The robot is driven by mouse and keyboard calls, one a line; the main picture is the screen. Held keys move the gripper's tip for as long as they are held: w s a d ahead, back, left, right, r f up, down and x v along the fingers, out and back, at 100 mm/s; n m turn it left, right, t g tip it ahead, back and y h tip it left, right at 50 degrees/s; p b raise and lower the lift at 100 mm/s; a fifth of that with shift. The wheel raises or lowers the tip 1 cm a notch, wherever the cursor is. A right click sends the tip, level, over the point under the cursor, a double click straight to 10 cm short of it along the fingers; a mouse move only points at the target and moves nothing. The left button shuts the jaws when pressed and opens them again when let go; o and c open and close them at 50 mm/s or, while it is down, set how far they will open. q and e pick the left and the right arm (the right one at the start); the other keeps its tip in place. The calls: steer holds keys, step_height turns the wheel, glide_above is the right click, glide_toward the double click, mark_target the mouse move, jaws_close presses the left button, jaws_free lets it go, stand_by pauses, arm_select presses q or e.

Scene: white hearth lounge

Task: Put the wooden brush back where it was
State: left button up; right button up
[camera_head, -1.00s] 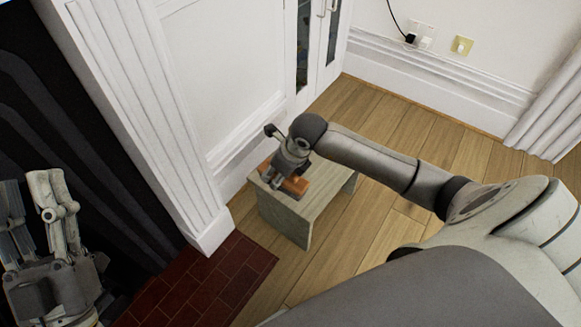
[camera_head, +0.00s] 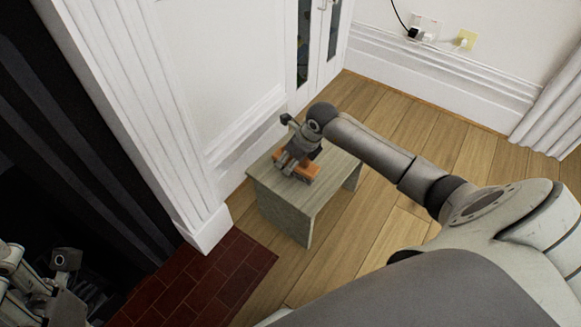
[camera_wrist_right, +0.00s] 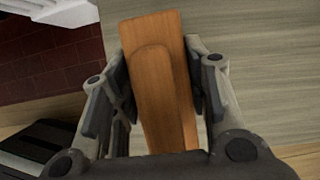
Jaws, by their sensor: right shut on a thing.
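The wooden brush (camera_head: 309,171) is orange-brown and is held in my right gripper (camera_head: 294,163) over the small grey wooden stool (camera_head: 285,206). In the right wrist view the brush (camera_wrist_right: 160,85) lies lengthwise between the two fingers of the right gripper (camera_wrist_right: 165,75), with the pale stool top (camera_wrist_right: 245,70) behind it. I cannot tell whether the brush touches the stool top. My left gripper (camera_head: 40,275) is partly in view at the lower left, away from the stool. Its fingers are too dark and cut off to judge.
A white fluted pilaster (camera_head: 150,130) and wall panel stand left of the stool. A red brick hearth (camera_head: 200,280) lies at its front left. A white cabinet door (camera_head: 330,40) is behind. Wooden floor (camera_head: 400,150) is open to the right.

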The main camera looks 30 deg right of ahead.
step_height(320, 180, down, 3)
steer(key=shift+b, duration=0.7)
steer(key=shift+f, duration=0.1)
steer(key=o, duration=1.1)
steer(key=shift+c, duration=0.2)
